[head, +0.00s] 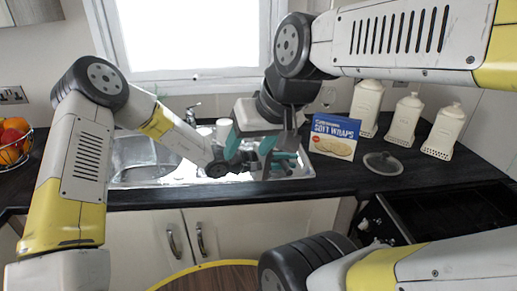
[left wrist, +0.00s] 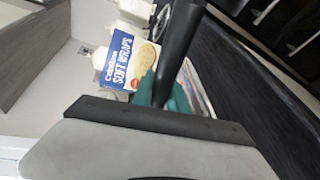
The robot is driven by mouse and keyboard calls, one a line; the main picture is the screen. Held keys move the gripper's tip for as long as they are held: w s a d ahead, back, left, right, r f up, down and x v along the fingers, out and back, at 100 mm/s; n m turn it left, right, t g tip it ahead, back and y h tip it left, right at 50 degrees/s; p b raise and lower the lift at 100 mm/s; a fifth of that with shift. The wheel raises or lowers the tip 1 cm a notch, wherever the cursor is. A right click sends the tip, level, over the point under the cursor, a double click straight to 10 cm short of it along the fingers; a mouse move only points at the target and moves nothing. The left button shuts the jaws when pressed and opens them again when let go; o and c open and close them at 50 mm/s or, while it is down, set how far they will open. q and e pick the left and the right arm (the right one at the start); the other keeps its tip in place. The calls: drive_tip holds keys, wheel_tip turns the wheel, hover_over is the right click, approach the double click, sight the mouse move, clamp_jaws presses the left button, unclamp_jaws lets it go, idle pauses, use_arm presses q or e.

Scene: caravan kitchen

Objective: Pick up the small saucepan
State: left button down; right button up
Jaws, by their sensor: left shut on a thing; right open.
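My left gripper (head: 285,160) reaches right over the front of the sink and is shut. In the left wrist view its teal fingers meet around a dark, straight bar (left wrist: 181,50), which looks like the handle of the small saucepan. The pan's body is not clearly visible; the grippers crowd that spot in the head view.
A soft wraps box (head: 334,137) and white canisters (head: 405,120) stand on the dark counter right of the grippers. A grey lid (head: 383,163) lies in front of them. The sink (head: 140,153) is behind. A fruit basket (head: 12,142) stands far left. A yellow-rimmed round table (head: 205,277) is below.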

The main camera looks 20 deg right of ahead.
use_arm(q)
drive_tip(key=shift+r, duration=0.15)
idle(0.8)
drive_tip(key=shift+r, duration=0.55)
wheel_tip(320, 180, up, 2)
drive_tip(key=shift+r, duration=0.1)
drive_tip(key=s+a+r, duration=0.1)
drive_tip(key=s+a, duration=0.9)
drive_tip(key=a, duration=0.2)
drive_tip(key=shift+a+r, duration=0.15)
drive_tip(key=shift+r, duration=0.1)
drive_tip(key=shift+s, duration=0.2)
